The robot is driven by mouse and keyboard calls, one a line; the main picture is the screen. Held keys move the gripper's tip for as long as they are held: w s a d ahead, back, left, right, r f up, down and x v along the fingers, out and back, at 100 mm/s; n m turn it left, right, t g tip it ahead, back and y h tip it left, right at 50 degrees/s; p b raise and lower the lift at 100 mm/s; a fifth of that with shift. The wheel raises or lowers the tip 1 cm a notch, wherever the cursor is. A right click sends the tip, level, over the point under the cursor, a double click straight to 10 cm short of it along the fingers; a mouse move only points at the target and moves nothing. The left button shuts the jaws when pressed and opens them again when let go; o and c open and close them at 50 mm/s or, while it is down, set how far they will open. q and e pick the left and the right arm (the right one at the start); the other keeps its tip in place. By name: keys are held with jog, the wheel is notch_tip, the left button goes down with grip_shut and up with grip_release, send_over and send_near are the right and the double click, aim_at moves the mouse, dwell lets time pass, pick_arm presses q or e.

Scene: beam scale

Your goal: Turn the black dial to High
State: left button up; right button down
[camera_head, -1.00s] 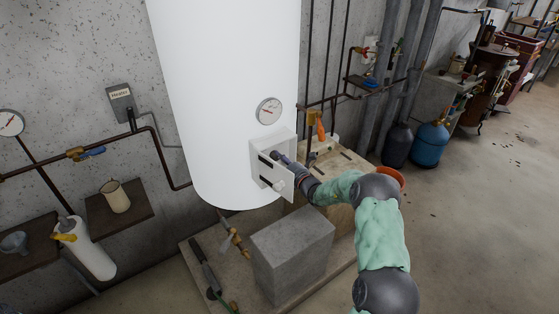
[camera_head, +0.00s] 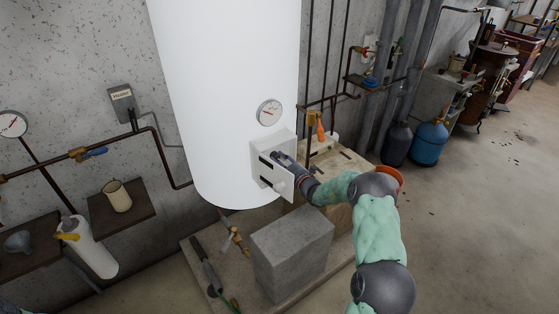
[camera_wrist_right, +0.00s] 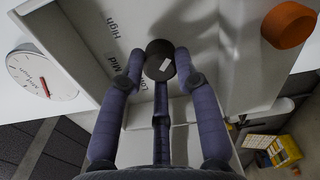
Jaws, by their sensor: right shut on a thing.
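The black dial (camera_wrist_right: 159,50) sits on a pale panel, with a small white mark on its face. The printed words High (camera_wrist_right: 112,22), Mid (camera_wrist_right: 115,62) and Low stand to its left in the right wrist view, Low partly hidden by a finger. My right gripper (camera_wrist_right: 159,66) is shut on the dial, its fingers around the sides. In the head view my right gripper (camera_head: 284,160) reaches the white control box (camera_head: 260,150) on the heater tank, and hides the dial. I cannot read which word the mark points to. My left gripper is not in view.
The white tank (camera_head: 225,90) carries a round gauge (camera_head: 269,113) above the box. A grey block (camera_head: 290,255) stands below it. Pipes and an orange-handled part (camera_head: 320,128) are just right of the box. Open floor lies at the right.

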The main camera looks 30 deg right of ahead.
jog(key=shift+d+r+m, duration=0.4)
jog(key=shift+d+r, duration=0.05)
jog(key=shift+r, duration=0.05)
jog(key=c, duration=0.9)
grip_release()
jog(key=shift+a+f, duration=0.1)
jog(key=shift+f, duration=0.25)
jog(key=s, duration=1.2)
jog(key=shift+d, duration=0.45)
